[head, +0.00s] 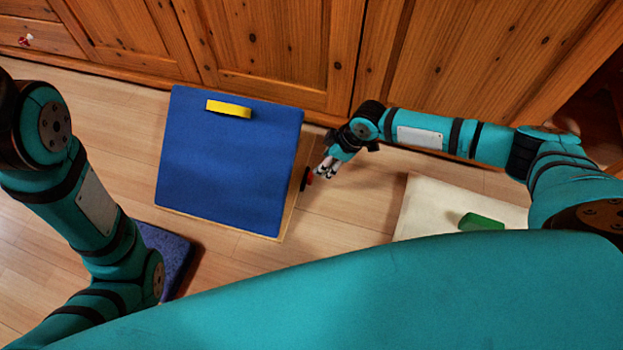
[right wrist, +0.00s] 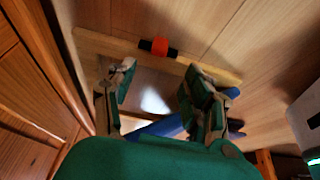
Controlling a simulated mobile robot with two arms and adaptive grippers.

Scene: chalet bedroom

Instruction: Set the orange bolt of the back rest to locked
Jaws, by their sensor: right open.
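The back rest (head: 225,165) is a blue panel on a wooden frame, in the middle of the head view. The orange bolt (head: 308,177) shows small at its right edge, with a dark part beside it. In the right wrist view the orange bolt (right wrist: 165,48) sits with a black piece on a wooden rail (right wrist: 205,68), beyond the fingertips. My right gripper (head: 321,170) is close to the bolt, at its right. In the wrist view my right gripper (right wrist: 160,76) is open and empty, its fingers apart on either side below the bolt. My left gripper is out of view.
A yellow handle (head: 229,109) is on the panel's upper part. Wooden cabinets (head: 270,45) stand behind. A cream mat (head: 425,205) with a green block (head: 481,222) lies at right. A dark blue pad (head: 168,252) lies at lower left. Bare floor lies between them.

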